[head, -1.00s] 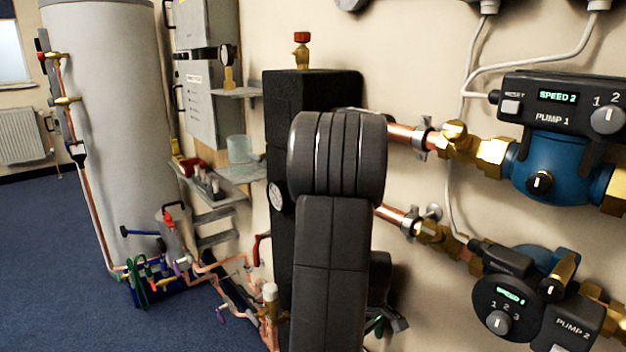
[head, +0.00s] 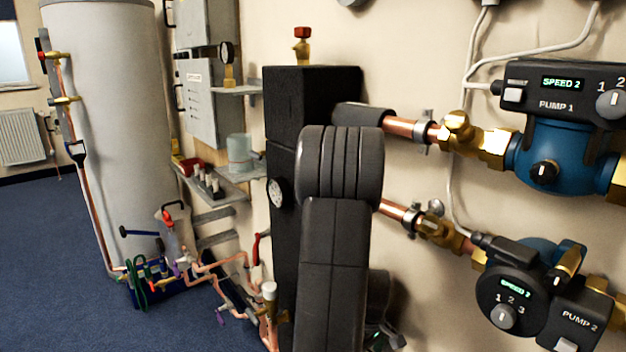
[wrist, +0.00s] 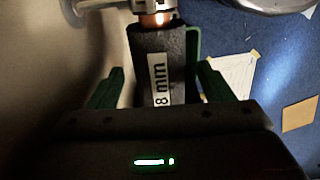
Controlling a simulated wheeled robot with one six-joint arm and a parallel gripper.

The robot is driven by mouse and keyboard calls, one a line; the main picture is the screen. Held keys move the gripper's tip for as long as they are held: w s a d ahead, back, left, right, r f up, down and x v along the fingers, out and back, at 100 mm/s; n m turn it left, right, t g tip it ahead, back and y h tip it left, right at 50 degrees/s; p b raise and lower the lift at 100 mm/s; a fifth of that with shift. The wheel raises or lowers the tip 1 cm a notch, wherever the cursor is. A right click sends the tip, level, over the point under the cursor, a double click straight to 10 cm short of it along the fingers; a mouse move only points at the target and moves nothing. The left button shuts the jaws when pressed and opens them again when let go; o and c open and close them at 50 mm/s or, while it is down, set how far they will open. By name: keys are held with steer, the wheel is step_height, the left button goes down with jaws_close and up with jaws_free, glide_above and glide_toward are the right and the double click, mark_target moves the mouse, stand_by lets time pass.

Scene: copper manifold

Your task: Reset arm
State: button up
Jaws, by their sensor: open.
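My arm stands in front of the black insulated column (head: 312,95) in the head view and hides part of it. My gripper (wrist: 155,72) shows in the wrist view with its two green fingers spread apart. A dark sleeved pipe piece (wrist: 160,65) with a white label ending in "8 mm" lies between the fingers in that picture. Copper and a metal clamp show at its far end. I cannot tell whether the fingers touch it. In the head view the gripper is mostly hidden behind my arm, low down.
Pump 1 (head: 563,145) and pump 2 (head: 520,290) stick out from the wall at right, with copper pipes running left. A grey tank (head: 115,130), shelves (head: 225,180) and low copper pipework (head: 235,262) stand at left. Blue floor is open at far left.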

step_height(320, 180, up, 13)
steer(key=p, duration=0.4)
step_height(320, 180, down, 14)
steer(key=b, duration=0.4)
steer(key=shift+r+b, duration=0.25)
steer(key=shift+b, duration=0.05)
steer(key=shift+r+p, duration=0.25)
steer(key=shift+p, duration=0.2)
step_height(320, 180, up, 5)
steer(key=p, duration=0.3)
steer(key=shift+p, duration=0.4)
steer(key=s+a+r, duration=0.1)
steer(key=s+a, duration=0.3)
steer(key=a, duration=0.1)
steer(key=shift+s+a, duration=0.15)
steer(key=shift+a, duration=0.1)
steer(key=shift+r, duration=0.1)
